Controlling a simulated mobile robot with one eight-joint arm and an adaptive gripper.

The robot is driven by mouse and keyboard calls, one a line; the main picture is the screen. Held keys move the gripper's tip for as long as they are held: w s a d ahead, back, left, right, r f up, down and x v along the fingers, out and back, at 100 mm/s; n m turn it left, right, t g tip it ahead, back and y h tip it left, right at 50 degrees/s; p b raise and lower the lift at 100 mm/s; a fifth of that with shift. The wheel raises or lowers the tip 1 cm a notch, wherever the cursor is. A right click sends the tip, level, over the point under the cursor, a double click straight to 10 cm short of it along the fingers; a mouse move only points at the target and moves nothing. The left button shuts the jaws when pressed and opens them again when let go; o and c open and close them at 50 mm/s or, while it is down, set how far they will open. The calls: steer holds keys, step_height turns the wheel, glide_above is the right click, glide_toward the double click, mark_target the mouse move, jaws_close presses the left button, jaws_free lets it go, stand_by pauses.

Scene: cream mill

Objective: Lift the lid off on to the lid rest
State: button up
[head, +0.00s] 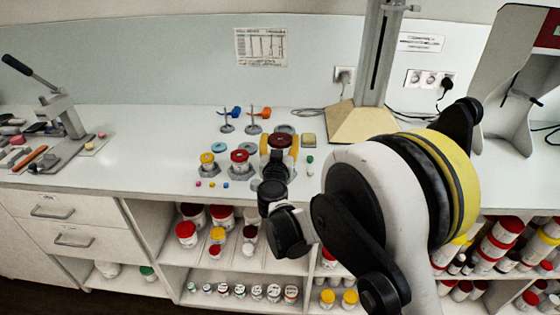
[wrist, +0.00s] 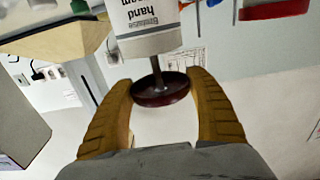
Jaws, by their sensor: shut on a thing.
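My gripper (head: 279,145) is over the bench in the head view, its orange-tan fingers on either side of a dark red lid (head: 278,139). In the wrist view my gripper (wrist: 161,88) is shut on the dark red lid (wrist: 160,97), a round disc between the fingertips. A thin grey rod shows above the lid, in front of a white tube with "hand" printed on it (wrist: 147,35). I cannot tell from these views whether the lid touches anything beneath it. Which item is the lid rest is not clear.
A yellow-lidded jar (head: 207,158) and a red-lidded jar (head: 239,156) stand left of my gripper. Two small stands (head: 254,124) with blue and orange tops are behind. A column on a wooden base (head: 358,121) rises right. The bench left of the jars (head: 150,150) is mostly clear.

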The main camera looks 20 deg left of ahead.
steer(key=shift+r+p, duration=0.65)
steer(key=shift+r, duration=0.6)
